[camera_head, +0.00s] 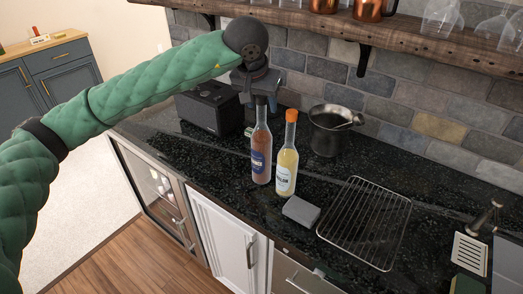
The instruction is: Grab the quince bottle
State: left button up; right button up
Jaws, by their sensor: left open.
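Two bottles stand upright side by side on the black counter. One bottle (261,150) has a black cap, pinkish-amber contents and a dark blue label. The other bottle (286,160) has an orange cap, pale yellow contents and a white label. The label print is too small to tell surely which is the quince bottle. My left gripper (262,98) is open, pointing down near the top of the black-capped bottle. It looks behind that bottle's neck, and I cannot tell whether they touch. Its fingers are partly hidden. My right gripper is out of view.
A dark box-shaped appliance (210,108) stands left of the bottles, a metal pot (326,135) behind them. A small grey block (301,211) and a wire rack (365,222) lie to the right. A wooden shelf (420,42) with mugs and glasses hangs above.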

pick_arm(q)
jog(key=shift+x, duration=1.5)
grip_shut()
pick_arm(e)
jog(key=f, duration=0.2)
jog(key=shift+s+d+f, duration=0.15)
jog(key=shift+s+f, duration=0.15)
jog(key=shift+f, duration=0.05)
pick_arm(q)
jog(key=shift+r, duration=0.1)
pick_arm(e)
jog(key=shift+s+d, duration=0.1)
